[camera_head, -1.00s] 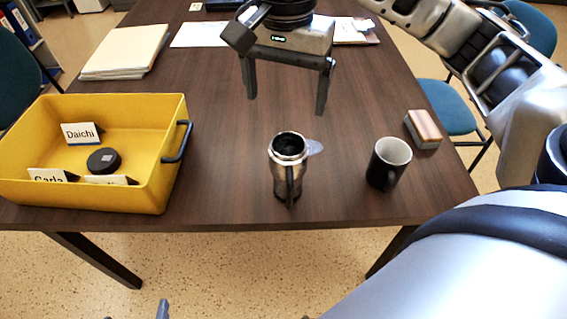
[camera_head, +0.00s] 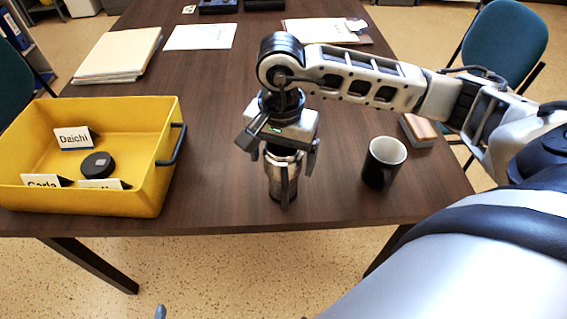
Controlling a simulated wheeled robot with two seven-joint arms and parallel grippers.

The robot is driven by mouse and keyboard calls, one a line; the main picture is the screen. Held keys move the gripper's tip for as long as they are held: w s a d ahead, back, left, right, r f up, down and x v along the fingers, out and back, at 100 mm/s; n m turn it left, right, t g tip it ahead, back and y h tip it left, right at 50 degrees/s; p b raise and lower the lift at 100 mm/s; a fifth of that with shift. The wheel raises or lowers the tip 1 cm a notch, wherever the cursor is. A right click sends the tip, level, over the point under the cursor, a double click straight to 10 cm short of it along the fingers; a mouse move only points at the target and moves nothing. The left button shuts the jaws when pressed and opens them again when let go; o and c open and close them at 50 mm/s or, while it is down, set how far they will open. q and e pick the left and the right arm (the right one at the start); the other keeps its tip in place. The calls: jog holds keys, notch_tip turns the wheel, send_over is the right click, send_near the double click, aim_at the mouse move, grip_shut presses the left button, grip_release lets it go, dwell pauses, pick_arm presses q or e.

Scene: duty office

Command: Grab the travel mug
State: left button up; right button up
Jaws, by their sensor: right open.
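The travel mug (camera_head: 281,184) is a steel cup with dark bands and a dark handle facing me. It stands upright on the dark wooden table (camera_head: 225,190) near the front edge. My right gripper (camera_head: 282,165) points down over it from above, its two open fingers on the left and right sides of the mug's upper part. The gripper body hides the mug's rim and lid. I cannot tell whether the fingers touch it. A small grey tip of what may be my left gripper (camera_head: 160,312) shows at the bottom edge; its jaws are not visible.
A black mug (camera_head: 380,168) stands right of the travel mug, with a wood-topped block (camera_head: 418,130) behind it, partly under my arm. A yellow crate (camera_head: 90,202) with name cards and a black round item is on the left. Papers (camera_head: 200,36) lie farther back.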

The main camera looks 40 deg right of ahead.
jog(key=shift+f, duration=0.35)
jog(key=shift+r, duration=0.15)
jog(key=c, duration=1.7)
